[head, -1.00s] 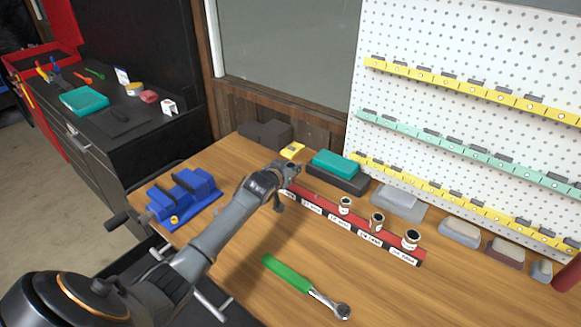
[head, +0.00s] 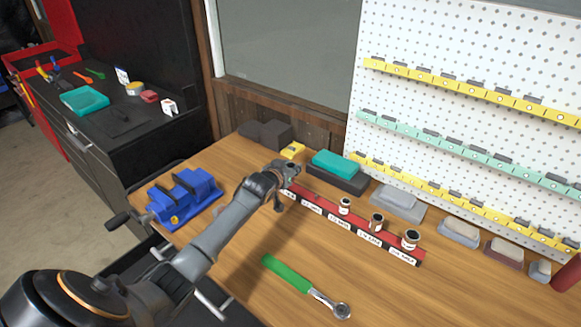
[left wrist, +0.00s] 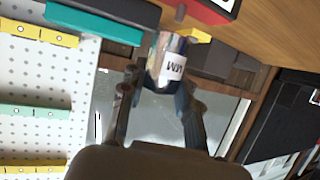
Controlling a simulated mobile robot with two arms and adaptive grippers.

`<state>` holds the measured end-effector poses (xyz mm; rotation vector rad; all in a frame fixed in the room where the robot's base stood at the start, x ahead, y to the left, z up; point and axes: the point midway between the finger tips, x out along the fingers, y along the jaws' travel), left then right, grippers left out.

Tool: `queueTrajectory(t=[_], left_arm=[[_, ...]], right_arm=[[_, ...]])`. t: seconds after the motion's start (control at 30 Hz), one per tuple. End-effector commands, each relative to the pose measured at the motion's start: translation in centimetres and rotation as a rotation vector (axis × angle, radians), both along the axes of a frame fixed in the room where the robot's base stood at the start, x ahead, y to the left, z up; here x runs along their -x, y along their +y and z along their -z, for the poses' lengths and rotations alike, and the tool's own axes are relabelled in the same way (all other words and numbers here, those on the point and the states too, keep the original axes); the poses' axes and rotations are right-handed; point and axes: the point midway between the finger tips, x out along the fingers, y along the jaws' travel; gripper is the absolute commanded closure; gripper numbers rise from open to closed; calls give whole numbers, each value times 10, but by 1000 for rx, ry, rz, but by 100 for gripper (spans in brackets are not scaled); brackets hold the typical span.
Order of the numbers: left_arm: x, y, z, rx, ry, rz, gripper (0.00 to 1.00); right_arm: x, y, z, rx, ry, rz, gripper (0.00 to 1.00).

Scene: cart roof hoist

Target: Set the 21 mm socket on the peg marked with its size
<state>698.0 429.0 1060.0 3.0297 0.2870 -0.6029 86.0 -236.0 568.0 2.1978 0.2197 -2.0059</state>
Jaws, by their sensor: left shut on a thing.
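My left gripper (head: 287,179) is over the left end of the red rail (head: 326,213). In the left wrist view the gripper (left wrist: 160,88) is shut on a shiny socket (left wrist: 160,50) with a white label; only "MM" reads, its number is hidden. A dark peg (left wrist: 180,12) stands on the rail just beyond the socket's far end and looks apart from it. Three sockets stand on the right part of the rail: a small one (head: 345,206), a middle one (head: 376,222) and a larger one (head: 411,239). The rail's size labels are too small to read surely. My right gripper is not in view.
A green-handled ratchet (head: 290,274) lies on the bench in front of the rail. A blue vise (head: 184,196) is at the left. A teal box (head: 336,164) and grey trays (head: 398,204) stand behind the rail, before the pegboard (head: 480,60). The front bench top is mostly clear.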

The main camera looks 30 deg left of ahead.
Motion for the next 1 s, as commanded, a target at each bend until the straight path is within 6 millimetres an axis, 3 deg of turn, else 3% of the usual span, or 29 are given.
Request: queueTrajectory(t=[1.0], left_arm=[[0,0,15,0,0,0,100]], right_arm=[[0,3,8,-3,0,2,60]])
